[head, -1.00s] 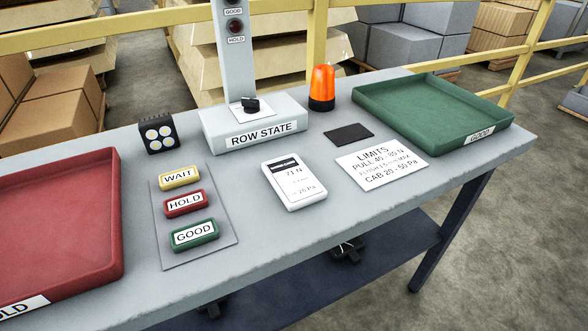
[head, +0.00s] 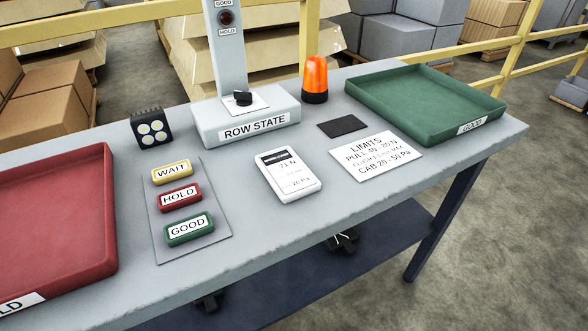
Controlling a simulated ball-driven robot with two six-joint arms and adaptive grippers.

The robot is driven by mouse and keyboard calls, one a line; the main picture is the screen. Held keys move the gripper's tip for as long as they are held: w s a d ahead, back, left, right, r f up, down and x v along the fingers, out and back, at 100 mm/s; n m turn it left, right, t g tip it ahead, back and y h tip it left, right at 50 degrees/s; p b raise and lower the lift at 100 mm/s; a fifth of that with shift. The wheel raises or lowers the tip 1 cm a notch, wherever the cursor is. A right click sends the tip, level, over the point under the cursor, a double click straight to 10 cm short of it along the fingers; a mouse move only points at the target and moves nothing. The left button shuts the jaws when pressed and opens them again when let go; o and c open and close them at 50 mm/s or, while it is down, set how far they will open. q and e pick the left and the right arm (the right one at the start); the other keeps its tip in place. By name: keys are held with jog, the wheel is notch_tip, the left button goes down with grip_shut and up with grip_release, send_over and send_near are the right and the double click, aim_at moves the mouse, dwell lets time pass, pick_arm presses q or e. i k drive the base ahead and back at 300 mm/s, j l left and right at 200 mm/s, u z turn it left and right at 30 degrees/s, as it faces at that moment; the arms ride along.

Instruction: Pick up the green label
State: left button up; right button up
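The green label (head: 189,229) is a small green block with a white face reading GOOD. It lies at the near end of a grey mat (head: 220,251) on the table, below the red HOLD label (head: 180,197) and the yellow WAIT label (head: 172,172). Nothing covers it.
A red tray (head: 108,200) stands at the left and a green tray (head: 420,132) at the back right. A ROW STATE box (head: 205,137) with a post, an orange beacon (head: 315,80), a white meter (head: 288,176) and a limits card (head: 400,170) stand on the grey table (head: 340,215).

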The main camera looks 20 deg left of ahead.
aim_at(182, 230)
jog(key=j+u, duration=0.1)
jog(key=u, duration=0.55)
jog(key=j+u, duration=0.15)
jog(key=u, duration=0.2)
